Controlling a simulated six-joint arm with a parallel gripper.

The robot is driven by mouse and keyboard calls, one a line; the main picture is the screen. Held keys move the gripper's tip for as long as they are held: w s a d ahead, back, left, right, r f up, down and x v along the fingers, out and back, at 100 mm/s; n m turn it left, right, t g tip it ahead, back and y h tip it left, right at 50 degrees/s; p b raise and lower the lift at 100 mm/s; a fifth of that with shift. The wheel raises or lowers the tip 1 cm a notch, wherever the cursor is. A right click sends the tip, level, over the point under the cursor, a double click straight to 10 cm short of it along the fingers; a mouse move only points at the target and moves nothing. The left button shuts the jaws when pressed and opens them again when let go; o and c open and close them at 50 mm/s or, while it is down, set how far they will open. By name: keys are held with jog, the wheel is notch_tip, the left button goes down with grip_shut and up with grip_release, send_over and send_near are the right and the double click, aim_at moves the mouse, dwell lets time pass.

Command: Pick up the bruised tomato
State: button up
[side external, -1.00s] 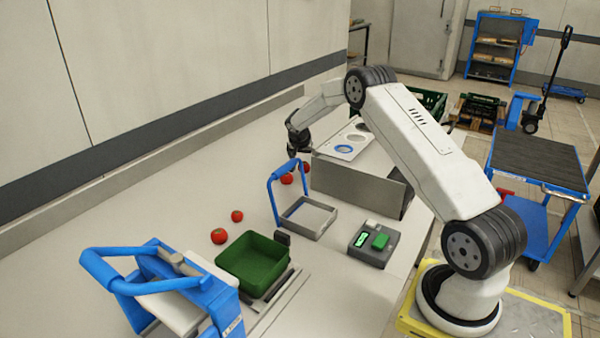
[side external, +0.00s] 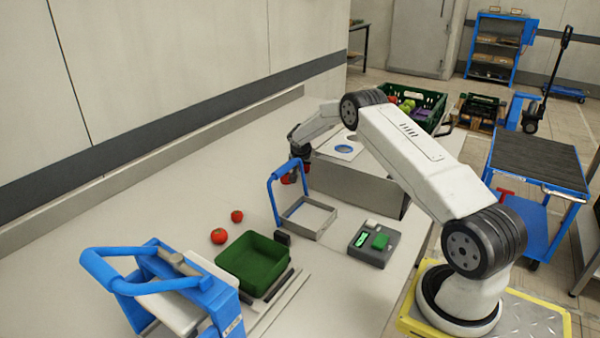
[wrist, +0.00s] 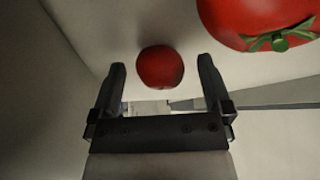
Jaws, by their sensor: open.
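In the wrist view, a dull red tomato (wrist: 160,67) with a darker patch at its lower right lies between and just beyond the fingertips of my gripper (wrist: 160,75). My gripper is open and empty. A brighter red tomato (wrist: 262,24) with a green calyx is closer to the camera at the upper right. In the side view, my gripper (side external: 295,171) is low behind the blue handle, beside a partly hidden red tomato (side external: 285,180). Bruising is too small to tell there.
A blue-handled grey tray (side external: 312,217) stands close in front of my gripper. A grey metal box (side external: 352,186) is to its right. The left table strip is clear.

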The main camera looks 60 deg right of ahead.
jog(key=shift+f, duration=0.15)
dwell(0.4)
jog(key=c, duration=1.3)
jog(key=shift+r, duration=5.05)
